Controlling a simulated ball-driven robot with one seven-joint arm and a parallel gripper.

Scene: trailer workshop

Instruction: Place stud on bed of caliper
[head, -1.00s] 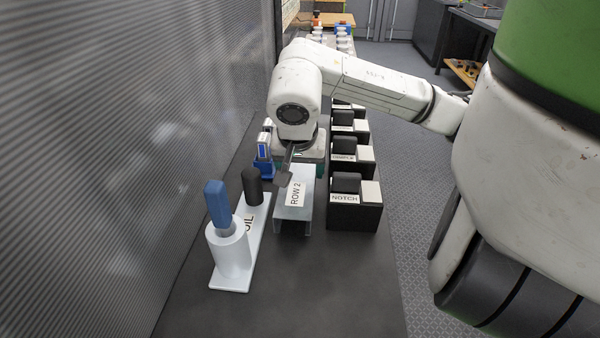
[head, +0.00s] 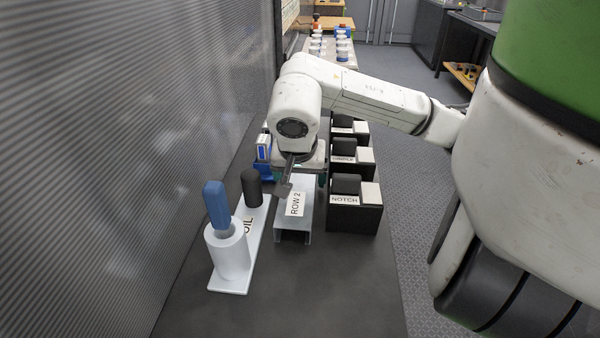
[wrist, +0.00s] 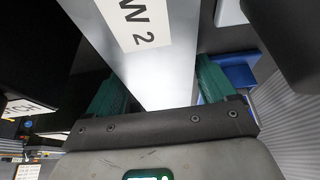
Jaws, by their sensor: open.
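My gripper (wrist: 164,78) is open, its two green fingers on either side of the silver rail labelled ROW 2 (head: 294,210) in the wrist view. I cannot tell whether they touch it. In the head view the gripper is mostly hidden behind my wrist, above the rail's far end. A blue stand with a small blue-and-white box (head: 264,148), perhaps the caliper, is left of my wrist; a blue part (wrist: 238,76) shows beside the right finger in the wrist view.
A white oil holder (head: 228,255) carries a blue-handled tool (head: 216,205) and a black-handled one (head: 251,188). Black blocks, the nearest labelled NOTCH (head: 355,218), line the right edge. A ribbed wall (head: 180,120) bounds the left. The front bench (head: 310,295) is clear.

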